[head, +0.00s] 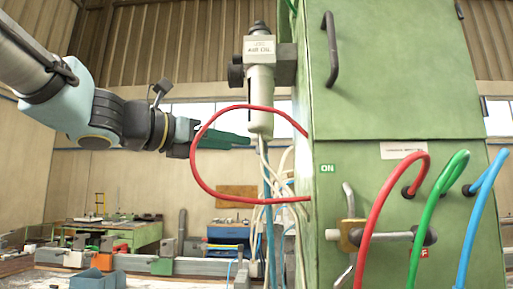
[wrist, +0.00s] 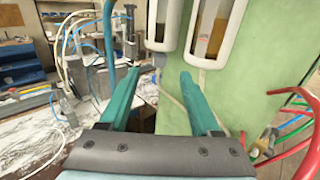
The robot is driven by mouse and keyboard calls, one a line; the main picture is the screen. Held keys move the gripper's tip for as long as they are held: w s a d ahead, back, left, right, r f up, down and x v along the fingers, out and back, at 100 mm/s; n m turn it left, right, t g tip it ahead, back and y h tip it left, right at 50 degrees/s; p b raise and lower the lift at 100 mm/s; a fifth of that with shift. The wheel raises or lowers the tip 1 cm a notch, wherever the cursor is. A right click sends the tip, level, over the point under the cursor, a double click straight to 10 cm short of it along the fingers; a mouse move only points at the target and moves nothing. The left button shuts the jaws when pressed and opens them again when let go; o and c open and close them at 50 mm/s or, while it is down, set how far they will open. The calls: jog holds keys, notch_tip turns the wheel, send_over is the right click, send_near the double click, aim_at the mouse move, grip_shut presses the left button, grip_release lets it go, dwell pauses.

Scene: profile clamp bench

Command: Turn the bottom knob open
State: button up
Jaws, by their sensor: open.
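My gripper (head: 238,139) is in the middle of the head view, left of the green cabinet, with its teal fingers pointing right towards the air-oil unit (head: 261,98). In the wrist view my gripper (wrist: 159,76) has its two fingers spread wide, with nothing held between them. A brass valve (head: 349,235) with a grey handle (head: 384,236) sits low on the cabinet front, below and right of my gripper. A dark round knob (head: 236,76) sits on the left of the air-oil unit. I cannot tell for sure which is the bottom knob.
The green cabinet (head: 395,75) fills the right side. A red hose (head: 194,165) loops beside my gripper. Red, green (head: 435,205) and blue (head: 478,215) hoses hang before the cabinet. Pale cables (wrist: 68,52) and a cluttered bench (wrist: 35,130) lie left in the wrist view.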

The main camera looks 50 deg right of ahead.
aim_at(258, 148)
jog(key=p+x, duration=0.1)
jog(key=x, duration=0.6)
jog(key=shift+d+p, duration=0.4)
grip_shut()
